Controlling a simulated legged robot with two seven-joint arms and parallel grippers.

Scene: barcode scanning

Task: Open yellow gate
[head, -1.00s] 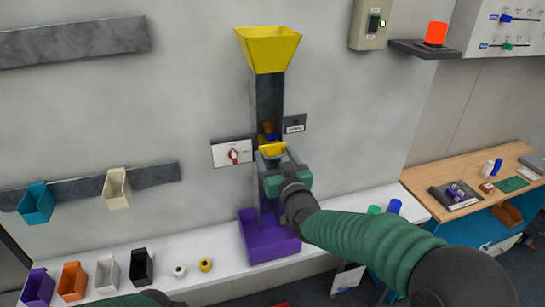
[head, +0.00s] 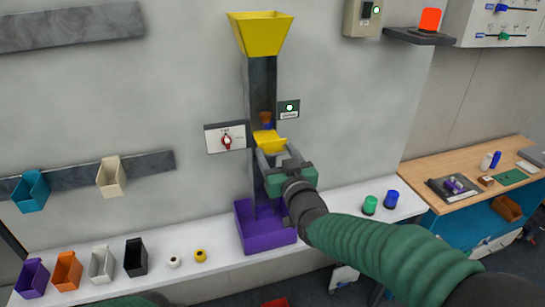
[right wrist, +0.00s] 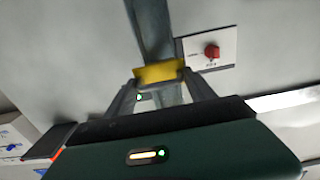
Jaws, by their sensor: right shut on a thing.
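The yellow gate (head: 270,141) sits across the grey vertical chute (head: 262,85), under a yellow funnel (head: 261,33). My right gripper (head: 268,153) is shut on the yellow gate, which tilts out towards me. The gate also shows between the fingertips in the right wrist view (right wrist: 159,71). A small orange-brown and blue object (head: 265,121) is in the chute just above the gate. A purple bin (head: 268,240) stands at the chute's foot. The left gripper is not in view; only a bit of dark green, perhaps my left arm, shows at the bottom edge.
A white panel with a red knob (head: 227,140) is left of the gate; a small panel with a lit green lamp (head: 289,108) is right. Several small bins line the white shelf (head: 215,270). Green (head: 370,204) and blue (head: 391,199) cylinders stand right of the purple bin.

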